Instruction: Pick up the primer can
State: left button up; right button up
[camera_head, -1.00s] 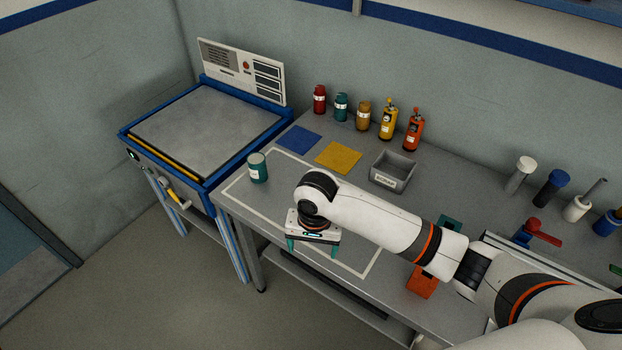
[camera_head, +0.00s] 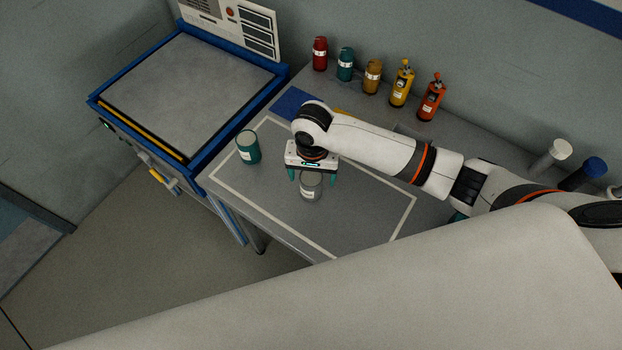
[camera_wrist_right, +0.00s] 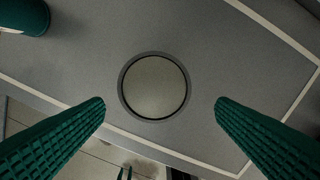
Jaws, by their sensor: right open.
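A grey can with a pale label, which looks like the primer can (camera_head: 311,187), stands upright inside the white outline on the bench. My right gripper (camera_head: 312,179) is above it, pointing down, with its teal fingers apart. In the right wrist view the round top of the can (camera_wrist_right: 155,86) shows ahead of the open right gripper (camera_wrist_right: 160,105), between its two ribbed fingers with a gap on either side. Nothing is held.
A teal can (camera_head: 248,147) stands to the left on the outline; its edge shows in the right wrist view (camera_wrist_right: 24,16). Several bottles, among them a red one (camera_head: 320,54), line the back. A blue-framed machine (camera_head: 190,95) stands left of the bench. A pale surface covers the lower foreground.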

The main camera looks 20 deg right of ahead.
jog(key=shift+f, duration=0.6)
jog(key=shift+w+f, duration=0.2)
jog(key=shift+f, duration=0.15)
jog(key=shift+w+f, duration=0.2)
jog(key=shift+f, duration=0.15)
jog(key=f, duration=0.2)
jog(key=f+p, duration=0.1)
jog(key=f, duration=0.1)
jog(key=shift+w, duration=0.3)
jog(key=shift+f, duration=0.3)
pick_arm(q)
jog(key=shift+w+d+r, duration=0.15)
jog(key=shift+w+r, duration=0.35)
jog(key=shift+r, duration=0.25)
pick_arm(e)
jog(key=shift+d+f, duration=0.1)
jog(key=c, duration=1.3)
